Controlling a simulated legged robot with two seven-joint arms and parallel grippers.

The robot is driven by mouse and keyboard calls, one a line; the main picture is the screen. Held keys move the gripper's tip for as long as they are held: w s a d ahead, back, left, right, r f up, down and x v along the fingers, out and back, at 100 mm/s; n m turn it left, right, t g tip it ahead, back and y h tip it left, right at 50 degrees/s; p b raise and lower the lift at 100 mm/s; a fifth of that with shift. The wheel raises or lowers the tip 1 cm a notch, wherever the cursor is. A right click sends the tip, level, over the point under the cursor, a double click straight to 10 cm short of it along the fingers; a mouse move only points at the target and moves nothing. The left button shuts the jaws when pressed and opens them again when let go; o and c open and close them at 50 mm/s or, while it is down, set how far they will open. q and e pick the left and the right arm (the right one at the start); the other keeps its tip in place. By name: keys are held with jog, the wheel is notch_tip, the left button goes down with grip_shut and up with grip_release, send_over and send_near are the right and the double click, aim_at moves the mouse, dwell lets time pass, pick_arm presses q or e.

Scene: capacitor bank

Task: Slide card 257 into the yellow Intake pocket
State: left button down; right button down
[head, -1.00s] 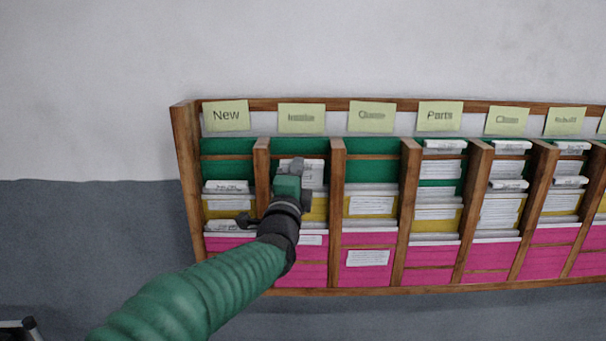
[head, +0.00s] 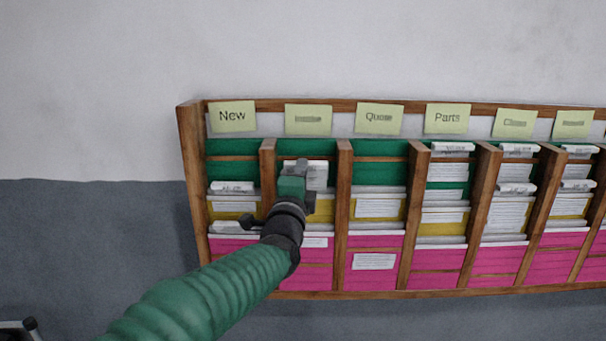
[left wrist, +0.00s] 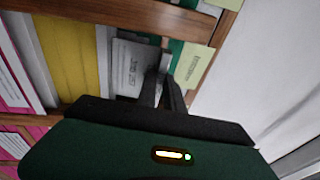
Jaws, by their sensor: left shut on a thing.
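My left gripper (head: 298,180) is at the second column of the wooden rack, in front of its green and yellow rows. It is shut on a white card (head: 317,175), which stands upright behind the fingers. In the left wrist view the fingers (left wrist: 163,92) close at the edge of the card (left wrist: 132,68); its print is too small to read. The yellow pocket (head: 323,212) of this column lies just below the card, partly hidden by my gripper. I cannot tell whether the card's lower edge is inside the pocket. The label above (head: 308,119) is blurred. My right gripper is not in view.
Wooden dividers (head: 343,210) stand close on both sides of the column. Columns further right hold several cards (head: 453,168) in green, yellow and pink pockets. The wall above is clear.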

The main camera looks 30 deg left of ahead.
pick_arm(q)
notch_tip(320, 180, down, 2)
jog(key=shift+f+b, duration=0.15)
jog(key=shift+b, duration=0.9)
jog(key=shift+w, duration=0.1)
jog(key=shift+p, duration=0.45)
jog(key=shift+w+a+g+p, duration=0.15)
jog(key=shift+g+p, duration=0.35)
jog(key=shift+p, duration=0.6)
jog(key=shift+f, duration=0.1)
